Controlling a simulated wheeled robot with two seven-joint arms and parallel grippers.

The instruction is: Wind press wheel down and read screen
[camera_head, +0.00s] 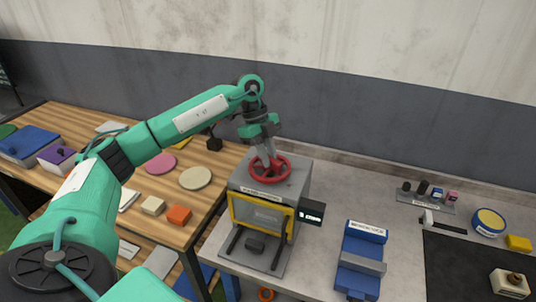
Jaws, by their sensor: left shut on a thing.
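The press (280,208) is a grey box with a yellow-framed front window (262,214), standing on the light worktop. Its red wheel (284,174) lies flat on top. My left gripper (268,160) points down from above and is shut on the wheel, near its middle; the exact contact is partly hidden by the fingers. A small dark screen (311,213) with light marks sits on the right side of the press; its text is too small to read. My right gripper is not in view.
A blue fixture (361,260) stands right of the press. A dark mat (460,270) and a small rack (427,196) are further right. The wooden table (150,215) at left holds discs and blocks, including an orange block (179,215). A wall closes the back.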

